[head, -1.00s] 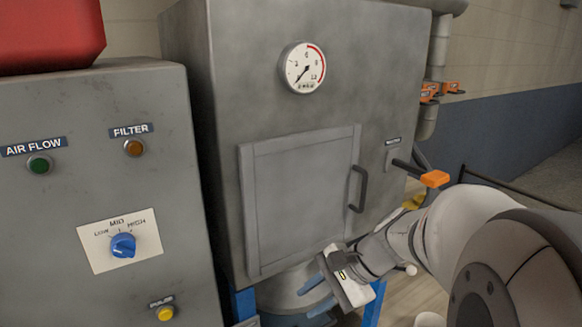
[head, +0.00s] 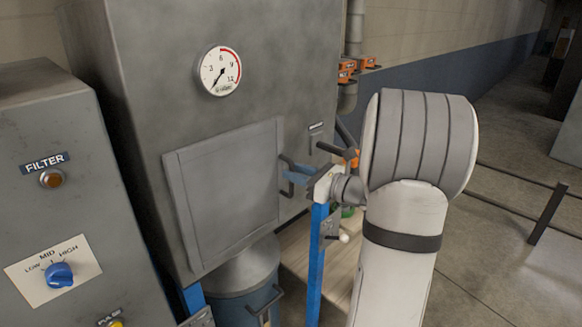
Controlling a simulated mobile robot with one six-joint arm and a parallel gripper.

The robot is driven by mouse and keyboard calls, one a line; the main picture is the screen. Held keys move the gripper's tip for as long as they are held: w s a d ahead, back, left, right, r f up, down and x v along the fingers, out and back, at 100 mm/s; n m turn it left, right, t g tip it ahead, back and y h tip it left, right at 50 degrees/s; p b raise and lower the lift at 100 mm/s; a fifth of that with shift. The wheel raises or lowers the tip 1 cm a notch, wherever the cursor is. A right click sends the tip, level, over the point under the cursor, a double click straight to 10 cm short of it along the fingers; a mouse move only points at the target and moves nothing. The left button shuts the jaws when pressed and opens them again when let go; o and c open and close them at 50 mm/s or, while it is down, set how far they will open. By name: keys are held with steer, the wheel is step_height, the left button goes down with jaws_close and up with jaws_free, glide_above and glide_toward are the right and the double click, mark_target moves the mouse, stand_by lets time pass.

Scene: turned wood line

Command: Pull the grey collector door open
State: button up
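The grey collector door (head: 222,190) is a flat panel on the front of the grey collector cabinet. It looks closed. Its dark bar handle (head: 284,188) is at the door's right edge. My gripper (head: 293,173) reaches in from the right, with its blue fingers at the handle. The fingers show apart, one above the other. They partly cover the handle, and I cannot tell whether they touch it.
A round gauge (head: 220,71) is above the door. The control box (head: 50,210) is at left.

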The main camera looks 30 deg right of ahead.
steer(key=shift+x, duration=0.95)
steer(key=shift+c, duration=0.4)
jaws_close()
